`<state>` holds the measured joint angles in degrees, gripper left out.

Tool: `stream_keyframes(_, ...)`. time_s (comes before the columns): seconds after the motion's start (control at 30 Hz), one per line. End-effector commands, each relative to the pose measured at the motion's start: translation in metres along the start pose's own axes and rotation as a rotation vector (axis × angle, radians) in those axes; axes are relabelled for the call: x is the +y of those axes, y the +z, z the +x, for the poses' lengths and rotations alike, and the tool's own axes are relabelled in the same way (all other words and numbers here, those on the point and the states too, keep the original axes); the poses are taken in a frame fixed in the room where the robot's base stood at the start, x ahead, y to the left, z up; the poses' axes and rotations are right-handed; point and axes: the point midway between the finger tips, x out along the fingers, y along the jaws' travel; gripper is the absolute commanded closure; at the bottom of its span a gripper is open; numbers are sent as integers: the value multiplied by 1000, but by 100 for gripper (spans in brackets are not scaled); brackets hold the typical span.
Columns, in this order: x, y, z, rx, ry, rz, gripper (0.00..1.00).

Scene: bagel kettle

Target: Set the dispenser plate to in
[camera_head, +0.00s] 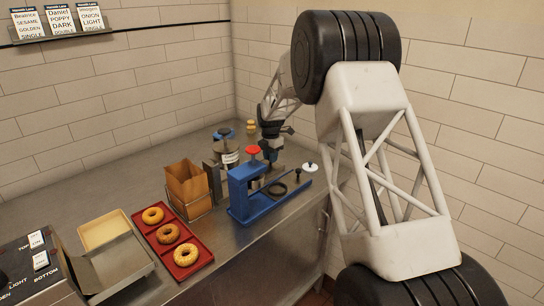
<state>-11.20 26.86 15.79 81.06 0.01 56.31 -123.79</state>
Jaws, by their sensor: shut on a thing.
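A blue device (240,195), which looks like the dispenser, stands at the front right edge of the metal counter. It has a red knob (253,150) on top and a blue base reaching right. A dark ring (277,189) lies on the base, and a small dark knob (298,176) stands near its right end. I cannot tell which part is the plate or how it is set. My gripper (270,156) points down just behind and right of the red knob. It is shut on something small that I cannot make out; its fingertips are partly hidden.
A labelled metal canister (228,155) stands behind the device, close to my gripper. A paper bag (187,183) in a wire holder and a red tray (188,262) with three bagels are to the left. A white round knob (310,167) is at the right edge. Tiled walls close off the back.

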Motion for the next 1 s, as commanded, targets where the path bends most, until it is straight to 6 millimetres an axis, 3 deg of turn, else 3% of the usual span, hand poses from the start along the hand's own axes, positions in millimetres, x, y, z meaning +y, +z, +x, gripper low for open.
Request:
stream_keyframes(0.5,1,-89,0,-1,1,-3,100)
stream_keyframes(0.63,0,-99,0,-1,2,-1,100)
stream_keyframes(0.93,0,-101,0,1,0,-1,100)
stream_keyframes(0.97,0,-102,0,1,0,-1,71)
stream_keyframes(1.0,0,-102,0,1,0,-1,65)
